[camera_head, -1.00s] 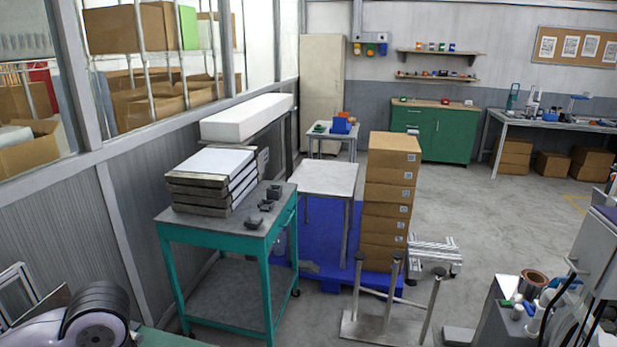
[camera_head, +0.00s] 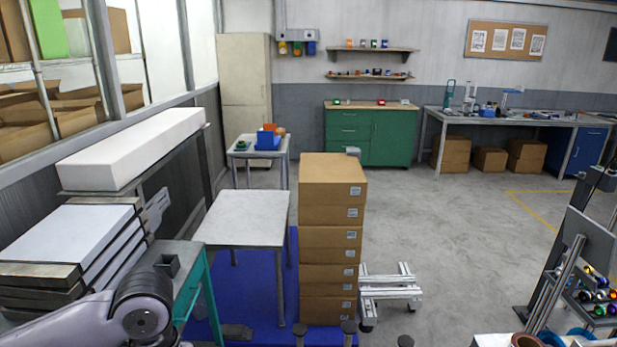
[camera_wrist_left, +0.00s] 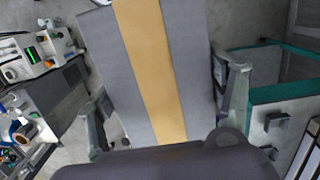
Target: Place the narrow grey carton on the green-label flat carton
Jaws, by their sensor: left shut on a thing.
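The narrow grey carton (camera_wrist_left: 186,62) fills the middle of the left wrist view, with a tan stripe along its length. My left gripper (camera_wrist_left: 160,85) has a finger on each side of it and is shut on it. In the head view only part of my left arm shows at the bottom left; the gripper and carton are out of that picture. I cannot make out a green-label flat carton in any view. My right gripper is in neither view.
A teal cart (camera_head: 193,300) with flat stacked slabs is at left. A white frame (camera_head: 388,290) lies right of the stack.

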